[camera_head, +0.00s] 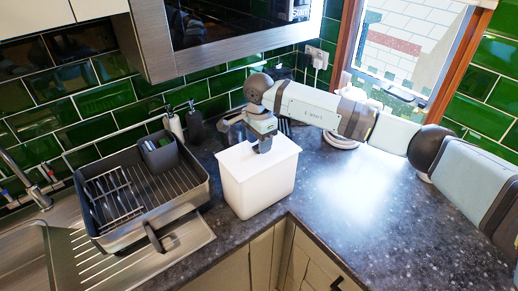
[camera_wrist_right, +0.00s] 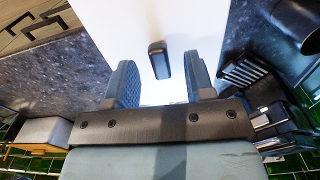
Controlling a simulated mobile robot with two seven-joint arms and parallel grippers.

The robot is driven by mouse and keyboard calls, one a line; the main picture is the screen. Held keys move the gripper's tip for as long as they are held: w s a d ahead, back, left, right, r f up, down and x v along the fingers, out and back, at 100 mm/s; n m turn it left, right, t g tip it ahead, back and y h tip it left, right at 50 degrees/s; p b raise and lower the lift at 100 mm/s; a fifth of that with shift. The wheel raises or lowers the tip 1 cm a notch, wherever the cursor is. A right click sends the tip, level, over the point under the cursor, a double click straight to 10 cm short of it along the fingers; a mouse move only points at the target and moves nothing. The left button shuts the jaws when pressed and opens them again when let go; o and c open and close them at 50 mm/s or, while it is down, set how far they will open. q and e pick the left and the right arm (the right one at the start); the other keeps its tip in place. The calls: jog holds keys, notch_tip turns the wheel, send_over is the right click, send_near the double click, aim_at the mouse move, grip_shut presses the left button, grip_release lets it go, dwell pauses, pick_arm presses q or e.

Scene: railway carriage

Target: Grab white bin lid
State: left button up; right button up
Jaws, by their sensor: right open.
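The white bin (camera_head: 258,190) stands on the dark worktop with its white lid (camera_head: 238,160) on top. In the right wrist view the white lid (camera_wrist_right: 130,30) fills the middle, and its small dark handle (camera_wrist_right: 158,60) stands between my fingers. My right gripper (camera_head: 263,146) is over the lid, pointing down. Its two fingers are apart, one on each side of the handle, with a gap visible on both sides. In the head view the gripper hides the handle. My left gripper is not in view.
A dark dish rack (camera_head: 150,190) sits on the steel sink drainer left of the bin. Soap bottles (camera_head: 195,126) and a kettle-like item stand behind it. A microwave (camera_head: 225,35) hangs above at the back. The worktop (camera_head: 370,210) right of the bin is clear.

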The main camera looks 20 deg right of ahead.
jog(key=shift+f, duration=0.6)
grip_shut()
jog(key=shift+r, duration=0.15)
